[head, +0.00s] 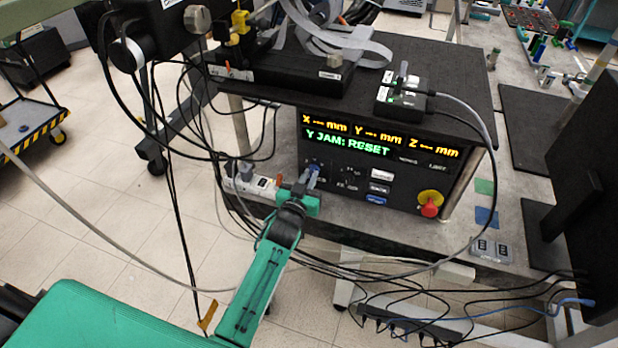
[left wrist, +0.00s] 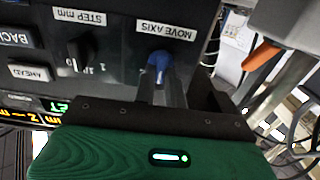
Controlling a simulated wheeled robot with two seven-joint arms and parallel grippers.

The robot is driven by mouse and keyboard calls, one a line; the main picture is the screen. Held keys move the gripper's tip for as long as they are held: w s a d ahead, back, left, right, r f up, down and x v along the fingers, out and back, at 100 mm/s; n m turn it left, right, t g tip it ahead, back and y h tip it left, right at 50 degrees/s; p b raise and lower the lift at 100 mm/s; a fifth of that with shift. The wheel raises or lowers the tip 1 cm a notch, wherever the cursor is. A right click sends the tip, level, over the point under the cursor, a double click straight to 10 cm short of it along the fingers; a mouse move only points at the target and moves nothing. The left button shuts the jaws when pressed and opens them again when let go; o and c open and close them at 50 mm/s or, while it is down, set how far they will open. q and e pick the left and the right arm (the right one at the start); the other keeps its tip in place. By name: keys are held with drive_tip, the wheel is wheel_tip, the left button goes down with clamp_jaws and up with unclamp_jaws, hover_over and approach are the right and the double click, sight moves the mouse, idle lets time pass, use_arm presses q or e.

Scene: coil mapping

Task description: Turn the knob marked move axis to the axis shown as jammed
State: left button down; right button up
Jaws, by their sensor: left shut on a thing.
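The control box has a display (head: 347,144) that reads "Y JAM: RESET" in green, under a yellow row for X, Y and Z in mm. The blue knob (left wrist: 158,64) under the "MOVE AXIS" label (left wrist: 166,31) is at the left of the box front in the head view. My left gripper (head: 308,182) is at this knob, and in the left wrist view its fingers (left wrist: 162,84) are shut on it. The knob's pointer and axis letters are hidden or too small to read. My right gripper is not in view.
A black "STEP mm" knob (left wrist: 77,55) sits beside the blue knob. A red stop button (head: 429,210) on a yellow base is at the box's right. Cables hang left of the box.

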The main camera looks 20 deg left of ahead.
use_arm(q)
drive_tip(key=c, duration=1.5)
unclamp_jaws()
drive_tip(key=shift+o, duration=0.2)
drive_tip(key=shift+s, duration=0.1)
drive_tip(key=shift+s+f, duration=0.1)
drive_tip(key=shift+s, duration=0.2)
drive_tip(key=s+b, duration=0.2)
drive_tip(key=s, duration=1.1)
drive_tip(key=shift+a+b, duration=0.25)
drive_tip(key=shift+b, duration=0.1)
